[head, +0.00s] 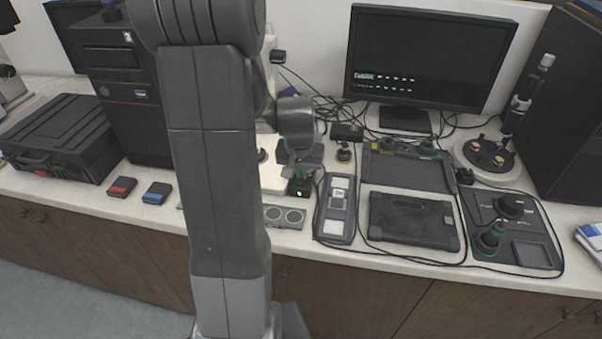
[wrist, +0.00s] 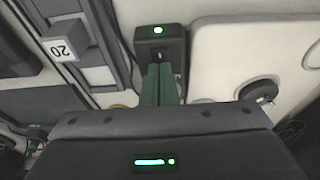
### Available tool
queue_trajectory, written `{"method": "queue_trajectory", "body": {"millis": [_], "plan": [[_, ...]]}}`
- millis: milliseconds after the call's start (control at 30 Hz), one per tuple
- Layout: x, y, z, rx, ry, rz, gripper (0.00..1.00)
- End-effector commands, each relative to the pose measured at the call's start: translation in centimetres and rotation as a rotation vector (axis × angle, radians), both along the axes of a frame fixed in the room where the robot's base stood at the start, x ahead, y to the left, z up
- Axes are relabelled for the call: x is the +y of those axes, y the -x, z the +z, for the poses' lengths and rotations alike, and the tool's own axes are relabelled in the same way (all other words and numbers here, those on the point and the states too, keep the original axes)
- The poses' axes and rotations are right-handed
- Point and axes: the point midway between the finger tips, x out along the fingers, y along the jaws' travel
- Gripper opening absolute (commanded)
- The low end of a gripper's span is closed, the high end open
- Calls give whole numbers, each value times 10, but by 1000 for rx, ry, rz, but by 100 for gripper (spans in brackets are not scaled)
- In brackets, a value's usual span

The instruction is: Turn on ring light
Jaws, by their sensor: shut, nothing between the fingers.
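A small black box (head: 300,187) with a glowing green light stands at the front of the bench, by the white base. It also shows in the wrist view (wrist: 150,48), its green light lit near the top. My gripper (head: 301,170) is shut and empty, its green fingers pointing at this box. In the wrist view the fingertips (wrist: 158,70) overlap the box's near edge, below the green light; I cannot tell whether they touch. The ring light itself cannot be made out; my arm hides much of the white equipment behind it.
Two round sockets (head: 284,216) sit in front. A white base (head: 272,178) is close on the left. Cables run behind, below the monitor (head: 430,55).

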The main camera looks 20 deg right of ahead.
Motion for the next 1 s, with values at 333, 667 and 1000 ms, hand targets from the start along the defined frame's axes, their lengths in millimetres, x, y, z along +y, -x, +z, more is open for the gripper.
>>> {"method": "queue_trajectory", "body": {"millis": [333, 667, 1000], "plan": [[0, 0, 7, -1, 1, 1, 0], [5, 1, 52, -6, 2, 3, 0], [20, 23, 101, -5, 2, 3, 0]]}}
